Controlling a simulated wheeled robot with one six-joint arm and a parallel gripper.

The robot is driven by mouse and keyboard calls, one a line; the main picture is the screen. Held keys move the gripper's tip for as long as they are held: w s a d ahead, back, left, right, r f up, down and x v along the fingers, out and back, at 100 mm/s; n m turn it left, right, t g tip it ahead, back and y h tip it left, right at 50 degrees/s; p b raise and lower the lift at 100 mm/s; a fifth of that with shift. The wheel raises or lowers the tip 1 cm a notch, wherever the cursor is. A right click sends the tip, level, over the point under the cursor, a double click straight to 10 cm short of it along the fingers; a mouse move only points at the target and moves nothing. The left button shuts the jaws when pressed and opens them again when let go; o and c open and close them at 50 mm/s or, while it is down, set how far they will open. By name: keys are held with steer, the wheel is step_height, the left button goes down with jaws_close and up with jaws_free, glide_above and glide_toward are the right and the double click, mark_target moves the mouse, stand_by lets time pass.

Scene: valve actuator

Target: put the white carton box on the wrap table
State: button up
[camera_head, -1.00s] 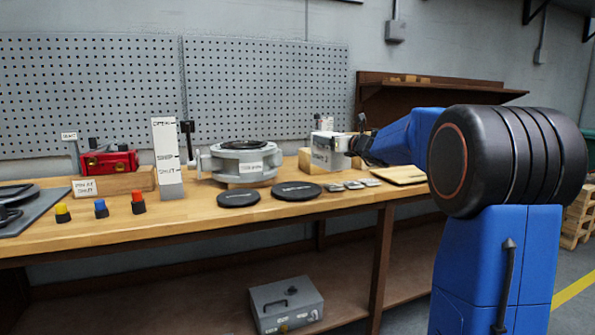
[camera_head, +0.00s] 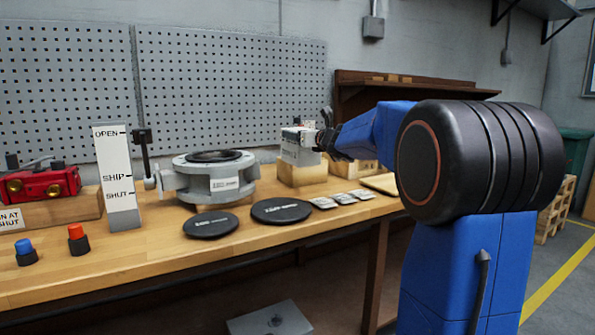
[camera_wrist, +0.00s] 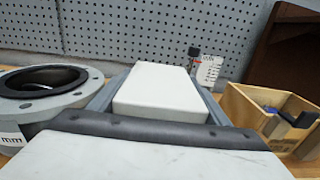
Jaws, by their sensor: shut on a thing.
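My gripper (camera_head: 318,139) is shut on the white carton box (camera_head: 299,146) above the back of the workbench. In the wrist view the white carton box (camera_wrist: 160,92) lies between two grey side pieces, beyond a dark bar. Whether its underside touches anything is hidden. A brown wooden table (camera_head: 425,95) with raised edges stands at the back right, partly behind my arm; I cannot tell whether it is the wrap table.
The workbench (camera_head: 150,262) holds a round grey valve body (camera_head: 207,177), two black discs (camera_head: 281,211), a white OPEN/SHIP/SHUT plate (camera_head: 118,178) and a red actuator (camera_head: 42,185). The wooden box (camera_wrist: 270,115) is close at right in the wrist view. Pallets (camera_head: 555,208) stand at the right.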

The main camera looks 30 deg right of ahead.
step_height(320, 180, down, 12)
stand_by(0.6)
steer(key=o, duration=1.1)
steer(key=shift+f, duration=0.15)
steer(key=o, duration=0.3)
steer(key=shift+o, duration=0.2)
steer(key=shift+s, duration=0.1)
